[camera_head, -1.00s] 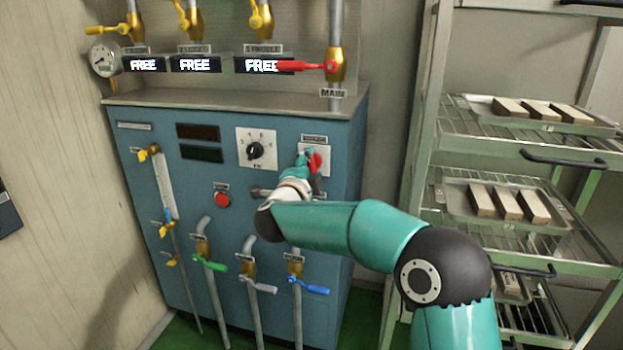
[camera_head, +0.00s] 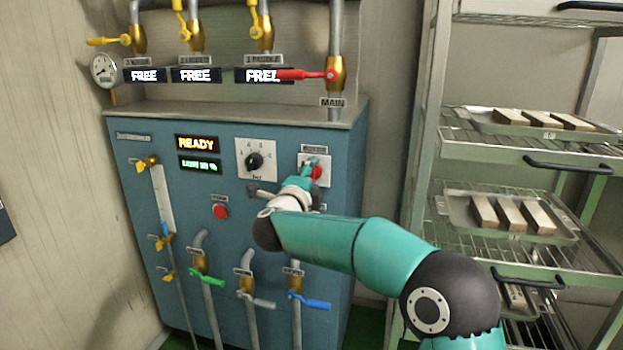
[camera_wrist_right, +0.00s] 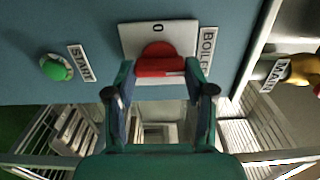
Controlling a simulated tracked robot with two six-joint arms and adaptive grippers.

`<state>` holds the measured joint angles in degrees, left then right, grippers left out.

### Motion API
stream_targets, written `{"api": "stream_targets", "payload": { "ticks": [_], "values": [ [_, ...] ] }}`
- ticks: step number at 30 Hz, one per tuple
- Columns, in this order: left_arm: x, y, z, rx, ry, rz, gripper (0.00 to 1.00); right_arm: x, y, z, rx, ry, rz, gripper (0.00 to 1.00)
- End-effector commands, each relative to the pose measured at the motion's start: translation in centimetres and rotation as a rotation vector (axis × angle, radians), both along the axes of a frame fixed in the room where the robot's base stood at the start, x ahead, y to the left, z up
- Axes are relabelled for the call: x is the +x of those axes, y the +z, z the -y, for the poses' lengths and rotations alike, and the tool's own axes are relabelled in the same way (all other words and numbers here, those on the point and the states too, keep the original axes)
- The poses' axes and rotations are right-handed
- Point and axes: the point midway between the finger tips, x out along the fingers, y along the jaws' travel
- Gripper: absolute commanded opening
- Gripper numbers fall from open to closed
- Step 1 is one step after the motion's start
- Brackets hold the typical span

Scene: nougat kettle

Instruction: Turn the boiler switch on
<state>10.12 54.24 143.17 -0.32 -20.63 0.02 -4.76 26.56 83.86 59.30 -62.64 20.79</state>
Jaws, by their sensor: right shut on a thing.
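The boiler switch (camera_wrist_right: 160,60) is a red knob on a white plate on the blue boiler cabinet (camera_head: 140,190). In the head view the switch (camera_head: 317,174) is partly hidden by my right gripper (camera_head: 308,168). In the right wrist view my right gripper (camera_wrist_right: 160,85) has its fingers on either side of the red knob, shut on it. Above the knob the plate shows a "0". The cabinet's upper display (camera_head: 197,143) reads READY in orange, and the lower display (camera_head: 200,165) glows green. My left gripper is not in view.
A black dial (camera_head: 254,161) and a red button (camera_head: 220,212) are left of the switch. A green START button (camera_wrist_right: 57,67) is beside it in the wrist view. Valves with green (camera_head: 206,279) and blue (camera_head: 310,301) handles sit below. A tray rack (camera_head: 440,200) stands at right.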

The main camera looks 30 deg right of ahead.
Motion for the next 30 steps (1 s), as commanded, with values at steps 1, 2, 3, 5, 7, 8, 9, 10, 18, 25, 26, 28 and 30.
{"api": "stream_targets", "payload": {
  "ticks": [1,2,3,5,7,8,9,10,18,25,26,28,30],
  "values": [
    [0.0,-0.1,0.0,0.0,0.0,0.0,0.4,0.0,-0.7,-0.2,0.009,0.0,-0.011,0.56],
    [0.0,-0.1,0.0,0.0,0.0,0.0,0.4,0.0,-0.7,-0.2,0.009,0.0,-0.011,0.61],
    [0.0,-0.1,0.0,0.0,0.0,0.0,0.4,0.0,-0.7,-0.1,0.009,0.0,-0.011,0.67],
    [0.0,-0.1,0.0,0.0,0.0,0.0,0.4,0.0,-0.7,-0.1,0.009,0.0,-0.01,0.77],
    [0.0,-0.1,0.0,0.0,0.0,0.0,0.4,0.0,-0.6,-0.1,0.007,0.0,-0.009,0.79],
    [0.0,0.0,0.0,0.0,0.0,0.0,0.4,0.0,-0.5,-0.1,0.006,0.0,-0.008,0.79],
    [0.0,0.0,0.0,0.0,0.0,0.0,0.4,0.0,-0.5,-0.1,0.006,0.0,-0.007,0.79],
    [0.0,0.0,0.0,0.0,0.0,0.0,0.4,0.0,-0.4,-0.1,0.006,0.0,-0.007,0.79],
    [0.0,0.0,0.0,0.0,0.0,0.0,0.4,-0.3,-0.2,-0.4,0.005,-0.001,-0.004,0.79],
    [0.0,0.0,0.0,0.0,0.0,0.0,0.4,-2.4,-0.2,-3.0,0.005,0.003,-0.004,0.79],
    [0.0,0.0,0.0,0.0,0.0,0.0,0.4,-2.8,-0.3,-3.5,0.005,0.004,-0.005,0.79],
    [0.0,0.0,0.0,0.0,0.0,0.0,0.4,-3.8,-0.2,-4.6,0.005,0.004,-0.004,0.79],
    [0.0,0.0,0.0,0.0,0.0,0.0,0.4,-4.7,-0.3,-5.8,0.005,0.005,-0.005,0.79]
  ]
}}
